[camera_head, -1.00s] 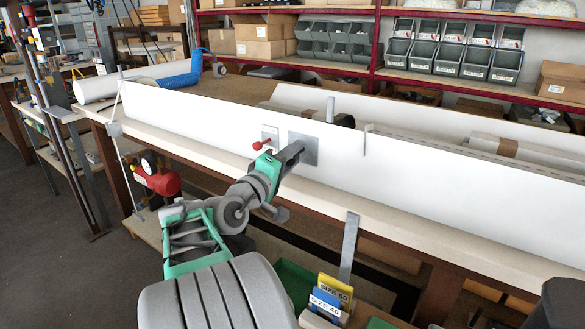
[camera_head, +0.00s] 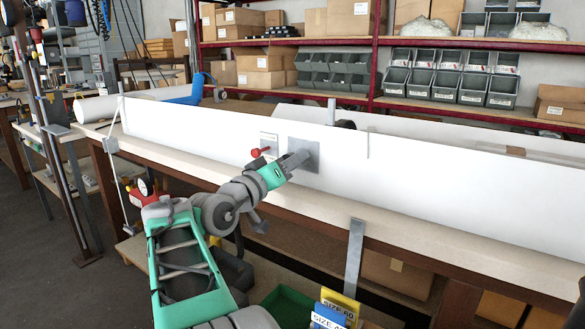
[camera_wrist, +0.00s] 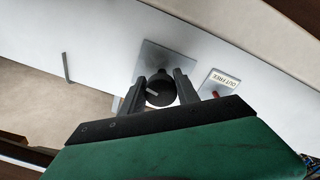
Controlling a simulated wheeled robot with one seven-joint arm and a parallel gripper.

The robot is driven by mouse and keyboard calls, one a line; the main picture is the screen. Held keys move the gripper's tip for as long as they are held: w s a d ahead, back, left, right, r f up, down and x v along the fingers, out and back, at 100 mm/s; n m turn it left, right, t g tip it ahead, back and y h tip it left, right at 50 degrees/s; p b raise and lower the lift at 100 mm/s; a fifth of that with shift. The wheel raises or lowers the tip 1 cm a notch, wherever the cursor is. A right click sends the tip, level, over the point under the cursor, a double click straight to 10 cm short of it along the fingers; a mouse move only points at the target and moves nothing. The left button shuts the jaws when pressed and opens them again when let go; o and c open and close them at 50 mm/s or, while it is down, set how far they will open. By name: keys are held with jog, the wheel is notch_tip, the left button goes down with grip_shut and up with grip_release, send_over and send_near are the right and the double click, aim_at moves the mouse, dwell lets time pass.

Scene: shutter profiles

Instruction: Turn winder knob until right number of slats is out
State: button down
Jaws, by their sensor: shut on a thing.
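The winder knob (camera_wrist: 160,92) is round and black with a pale pointer mark. It sits in front of a square grey plate (camera_head: 311,150) on a long white panel. The plate also shows in the wrist view (camera_wrist: 170,60). My gripper (camera_wrist: 163,82) has one finger on each side of the knob and is shut on it. In the head view my gripper (camera_head: 299,160) reaches the plate and hides the knob. No separate slats can be made out in these views.
A red lever (camera_head: 260,151) sits on a small white plate left of the knob. That plate's label (camera_wrist: 221,80) reads "OUT FREE". A grey upright strip (camera_head: 354,262) stands below the bench edge. Blue and yellow size cards (camera_head: 331,314) stand low in front. Shelves with bins are behind.

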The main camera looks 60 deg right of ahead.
jog(key=shift+f, duration=0.25)
jog(key=c, duration=1.2)
grip_release()
jog(key=shift+o, duration=1.4)
jog(key=shift+r, duration=0.15)
jog(key=w+a+p, duration=0.1)
jog(key=a, duration=0.6)
jog(key=shift+w+a+f, duration=0.15)
jog(key=shift+a+f, duration=0.15)
jog(key=shift+f, duration=0.05)
